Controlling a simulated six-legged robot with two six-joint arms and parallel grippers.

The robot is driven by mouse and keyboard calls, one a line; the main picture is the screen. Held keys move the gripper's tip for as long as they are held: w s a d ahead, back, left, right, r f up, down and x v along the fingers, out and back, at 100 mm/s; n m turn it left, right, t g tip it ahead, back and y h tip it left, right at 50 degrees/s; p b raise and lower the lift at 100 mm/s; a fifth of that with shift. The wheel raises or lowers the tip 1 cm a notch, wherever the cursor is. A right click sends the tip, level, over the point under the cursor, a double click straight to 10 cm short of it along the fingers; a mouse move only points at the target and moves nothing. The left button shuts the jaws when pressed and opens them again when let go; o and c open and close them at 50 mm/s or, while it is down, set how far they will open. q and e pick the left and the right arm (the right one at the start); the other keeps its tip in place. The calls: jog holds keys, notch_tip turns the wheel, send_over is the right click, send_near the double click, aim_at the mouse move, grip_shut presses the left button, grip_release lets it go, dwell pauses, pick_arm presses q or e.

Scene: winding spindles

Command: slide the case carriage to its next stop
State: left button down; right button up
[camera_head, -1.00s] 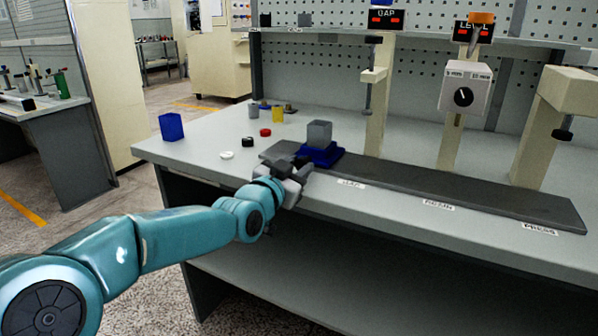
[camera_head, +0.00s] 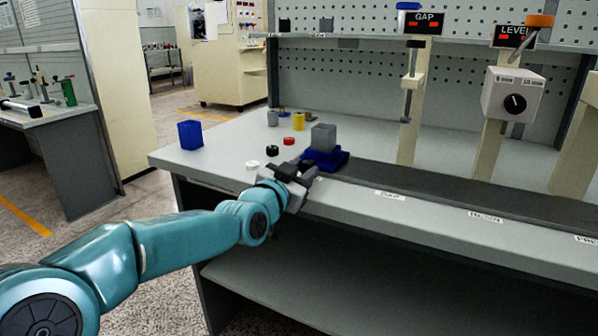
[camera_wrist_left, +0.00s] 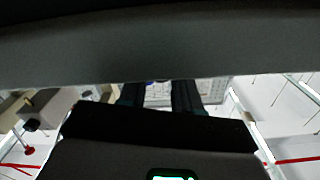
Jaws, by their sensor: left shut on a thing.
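The case carriage (camera_head: 338,164) is a blue block on a dark rail (camera_head: 440,193), near the rail's left part. A grey case (camera_head: 323,137) stands upright on it. My left gripper (camera_head: 300,174) is shut at the carriage's near side; its fingers and the part they grip are too small to make out. In the left wrist view, dark gripper parts and a grey band fill most of the picture, and the grip itself is hidden. My right gripper is in neither view.
Stop labels (camera_head: 390,195) line the bench front to the right. Posts with a GAP display (camera_head: 424,22) and a dial box (camera_head: 514,96) stand behind the rail. The rail right of the carriage is clear.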

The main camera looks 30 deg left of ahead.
pick_arm(q)
jog(key=shift+a+r, duration=0.1)
jog(key=shift+a, duration=0.15)
jog(key=c, duration=0.8)
grip_release()
jog(key=shift+a, duration=0.1)
jog(key=shift+d, duration=0.2)
jog(key=shift+s, duration=0.1)
jog(key=shift+s+a, duration=0.15)
jog(key=shift+s, duration=0.2)
jog(key=s, duration=1.5)
jog(key=shift+s+a+p, duration=0.1)
jog(key=shift+s+p, duration=0.15)
jog(key=shift+p, duration=0.15)
